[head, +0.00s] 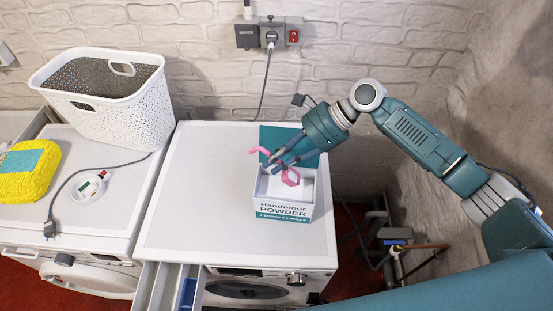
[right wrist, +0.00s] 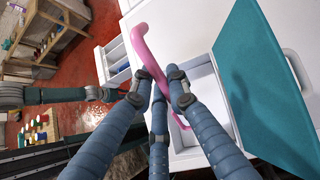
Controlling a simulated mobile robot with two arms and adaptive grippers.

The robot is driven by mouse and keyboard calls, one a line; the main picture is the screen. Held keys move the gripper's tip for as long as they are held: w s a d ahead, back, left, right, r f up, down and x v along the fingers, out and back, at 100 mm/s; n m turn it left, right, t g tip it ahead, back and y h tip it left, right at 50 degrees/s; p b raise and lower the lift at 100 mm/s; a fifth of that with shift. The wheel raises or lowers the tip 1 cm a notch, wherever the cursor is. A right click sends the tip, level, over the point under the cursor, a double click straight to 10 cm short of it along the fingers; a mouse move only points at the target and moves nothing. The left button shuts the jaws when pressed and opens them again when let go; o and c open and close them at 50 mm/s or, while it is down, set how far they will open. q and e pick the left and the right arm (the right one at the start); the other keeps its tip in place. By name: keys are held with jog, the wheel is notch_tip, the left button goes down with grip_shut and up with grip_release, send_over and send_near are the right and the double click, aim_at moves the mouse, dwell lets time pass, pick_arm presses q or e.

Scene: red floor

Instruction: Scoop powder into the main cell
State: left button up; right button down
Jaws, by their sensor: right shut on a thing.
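My right gripper (head: 283,160) is shut on a pink scoop (head: 290,178). The scoop's rounded end is at the mouth of the white powder box (head: 283,210), and its bent handle end sticks out to the left of the fingers. I cannot tell whether the scoop holds powder. The box's teal lid (head: 280,137) stands open at the back. In the right wrist view the fingers (right wrist: 160,88) close around the pink handle (right wrist: 143,45) beside the open box. The detergent drawer (head: 172,290) of the right washer is pulled out. My left arm (right wrist: 60,95) shows partly in the right wrist view; its fingers are unclear.
The box stands on the right washer's white top (head: 200,185), which is clear on its left. Brick wall stands behind.

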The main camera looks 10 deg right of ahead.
jog(key=shift+r+p, duration=0.6)
jog(key=shift+r, duration=3.25)
